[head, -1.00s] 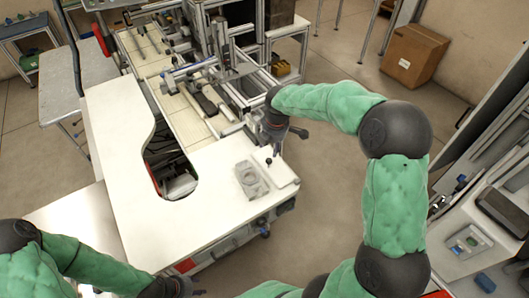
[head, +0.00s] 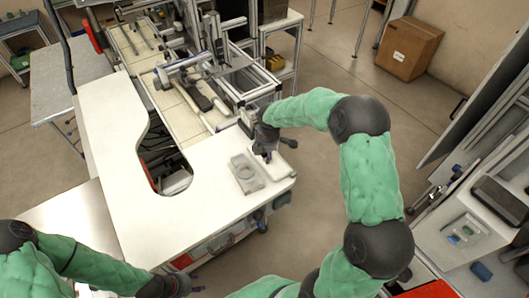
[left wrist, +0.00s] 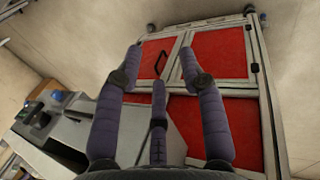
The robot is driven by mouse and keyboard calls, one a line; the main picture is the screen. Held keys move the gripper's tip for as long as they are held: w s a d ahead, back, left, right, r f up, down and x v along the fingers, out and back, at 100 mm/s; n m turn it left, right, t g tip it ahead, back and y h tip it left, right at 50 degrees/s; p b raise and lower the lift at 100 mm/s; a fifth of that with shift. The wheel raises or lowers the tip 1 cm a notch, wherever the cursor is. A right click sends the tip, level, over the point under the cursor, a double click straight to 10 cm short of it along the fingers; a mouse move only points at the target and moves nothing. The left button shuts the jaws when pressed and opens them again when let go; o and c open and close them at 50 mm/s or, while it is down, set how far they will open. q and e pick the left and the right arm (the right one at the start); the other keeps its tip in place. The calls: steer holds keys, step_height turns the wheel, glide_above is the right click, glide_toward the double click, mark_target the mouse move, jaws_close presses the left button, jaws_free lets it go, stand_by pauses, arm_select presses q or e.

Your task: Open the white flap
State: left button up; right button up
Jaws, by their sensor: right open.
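The white flap (head: 280,168) is a small pale panel at the right front corner of the white table, lying about level with the tabletop. My right gripper (head: 268,155) is open just over it. The fingers hide part of the flap and its small dark knob, and I cannot tell whether they touch it. My left gripper (head: 195,290) is at the bottom edge of the head view, away from the flap. In the left wrist view its fingers (left wrist: 160,62) are spread with nothing between them.
A clear grey fixture (head: 246,173) sits on the white table (head: 180,232) just left of the flap. A cut-out with dark parts (head: 165,170) lies further left. A metal frame machine (head: 215,60) stands behind. Red cabinet doors (left wrist: 217,55) show in the left wrist view.

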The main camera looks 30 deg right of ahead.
steer(key=shift+c, duration=0.3)
jaws_close()
steer(key=shift+r, duration=0.1)
